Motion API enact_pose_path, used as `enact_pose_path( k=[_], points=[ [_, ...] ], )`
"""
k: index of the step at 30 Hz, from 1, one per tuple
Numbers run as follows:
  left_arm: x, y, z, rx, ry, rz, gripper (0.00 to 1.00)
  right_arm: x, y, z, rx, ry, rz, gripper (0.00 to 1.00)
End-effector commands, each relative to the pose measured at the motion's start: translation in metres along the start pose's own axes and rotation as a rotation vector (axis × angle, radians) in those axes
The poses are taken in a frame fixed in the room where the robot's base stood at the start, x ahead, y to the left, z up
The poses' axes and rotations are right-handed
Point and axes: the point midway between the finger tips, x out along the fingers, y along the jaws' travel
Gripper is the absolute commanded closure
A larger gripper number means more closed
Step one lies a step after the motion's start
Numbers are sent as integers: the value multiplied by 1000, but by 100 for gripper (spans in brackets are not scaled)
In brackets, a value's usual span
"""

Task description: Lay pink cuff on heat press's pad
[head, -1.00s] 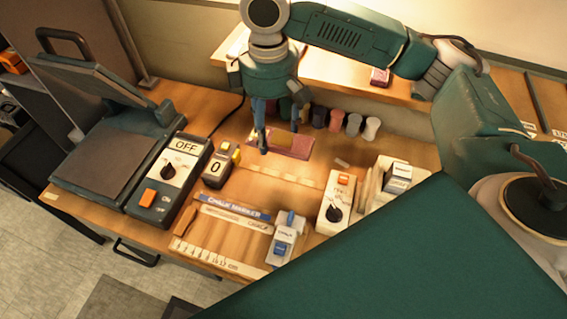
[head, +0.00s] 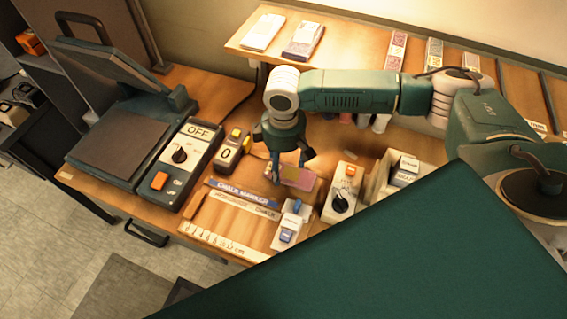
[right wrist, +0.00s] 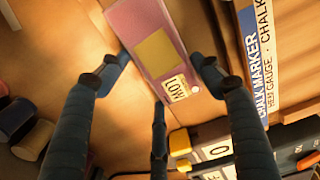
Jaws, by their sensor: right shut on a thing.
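The pink cuff (head: 304,182), with a yellow patch, is held by my right gripper (head: 289,174) near the middle of the bench, behind the chalk marker. In the right wrist view the cuff (right wrist: 137,22) lies between the fingers of the gripper (right wrist: 162,78), with a small lettered label at its near end. The heat press (head: 130,85) stands at the left with its lid tilted up. Its dark flat pad (head: 118,148) is bare. My left gripper is not in view.
A control box reading OFF (head: 190,152) and a yellow-topped counter reading 0 (head: 229,152) stand between press and gripper. The chalk marker strip (head: 240,193) and ruler (head: 225,243) lie in front. A dial box (head: 340,205) stands to the right.

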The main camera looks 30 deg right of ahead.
Motion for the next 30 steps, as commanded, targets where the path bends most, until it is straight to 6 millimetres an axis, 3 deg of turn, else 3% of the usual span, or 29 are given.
enact_pose_path(
  k=[4,13,14,16,26,30],
  points=[
    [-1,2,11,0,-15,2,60,8,-1,0,-1,0,0,61],
    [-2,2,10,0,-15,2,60,10,-1,0,-1,0,-1,61],
    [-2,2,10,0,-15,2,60,10,0,0,0,0,0,31],
    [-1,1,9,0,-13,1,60,10,0,0,-1,0,0,17],
    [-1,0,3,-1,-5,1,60,8,0,0,-1,1,0,16],
    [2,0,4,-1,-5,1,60,-5,1,-1,0,4,1,16]
  ],
)
